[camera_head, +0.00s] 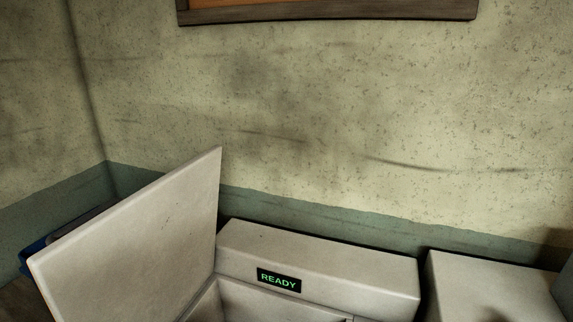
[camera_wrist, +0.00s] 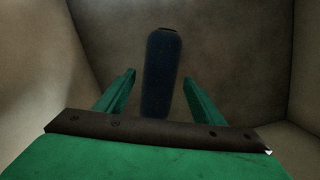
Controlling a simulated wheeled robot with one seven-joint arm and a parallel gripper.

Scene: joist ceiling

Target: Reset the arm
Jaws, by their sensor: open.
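My gripper (camera_wrist: 160,77) shows in the wrist view with two green fingers spread apart. It is open. A dark blue rounded, elongated object (camera_wrist: 162,58) lies ahead of it and shows between the fingers, and I see no finger closed on it. Plain beige-brown walls (camera_wrist: 232,50) surround the object and gripper like the inside of a box. The head view does not show my gripper.
In the head view, a pale machine (camera_head: 330,262) with a green READY display (camera_head: 279,280) has its lid (camera_head: 140,245) standing open at the left. A second pale box (camera_head: 490,285) stands at right. Something blue (camera_head: 36,258) shows behind the lid. A framed item (camera_head: 330,14) hangs above.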

